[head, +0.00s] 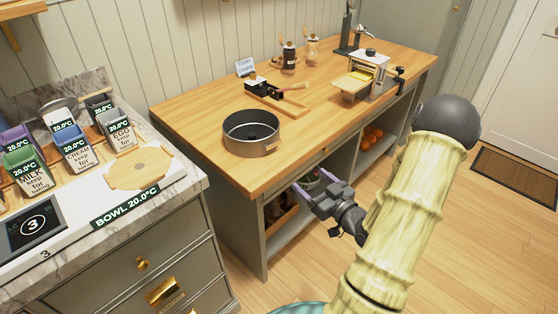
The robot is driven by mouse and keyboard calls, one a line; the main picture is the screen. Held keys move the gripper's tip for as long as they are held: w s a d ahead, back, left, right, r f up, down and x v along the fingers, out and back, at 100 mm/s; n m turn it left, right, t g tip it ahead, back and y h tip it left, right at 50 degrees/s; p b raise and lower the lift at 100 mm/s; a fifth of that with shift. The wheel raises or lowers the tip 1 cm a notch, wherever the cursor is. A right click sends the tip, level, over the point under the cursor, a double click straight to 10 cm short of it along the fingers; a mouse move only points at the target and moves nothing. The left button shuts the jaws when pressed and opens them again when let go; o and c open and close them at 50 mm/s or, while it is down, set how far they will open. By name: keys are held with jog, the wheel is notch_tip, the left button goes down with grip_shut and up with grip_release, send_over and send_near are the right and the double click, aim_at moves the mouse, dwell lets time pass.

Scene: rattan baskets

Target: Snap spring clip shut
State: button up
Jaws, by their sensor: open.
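A round dark metal pan (251,133) stands on the wooden counter. A small clip (269,148) shows on its front right wall; it is too small to tell whether it is open or shut. My gripper (313,182) is open and empty, its two purple-tipped fingers apart. In the picture it appears below and right of the pan, in front of the counter's front edge, apart from the clip. My arm comes in from the right.
The wooden counter (205,110) also bears a wooden tray with a black device (263,88), grinders (290,57) and a press-like machine (362,75). A marble-topped cabinet (180,180) with labelled cartons stands at left. Open shelves lie below the counter. Counter around the pan is clear.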

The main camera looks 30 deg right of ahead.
aim_at(274, 145)
jog(key=shift+s+r, duration=0.1)
jog(key=shift+s, duration=0.05)
jog(key=w+a, duration=0.1)
jog(key=w, duration=1)
jog(key=w+a, duration=0.1)
jog(key=w, duration=0.5)
jog(key=shift+w+a+p, duration=0.15)
jog(key=shift+a+p, duration=0.15)
jog(key=shift+p, duration=0.05)
jog(key=shift+c, duration=0.5)
jog(key=c, duration=0.9)
jog(key=shift+w+d+n+y, duration=0.15)
jog(key=shift+n+y, duration=0.35)
jog(key=shift+y, duration=0.3)
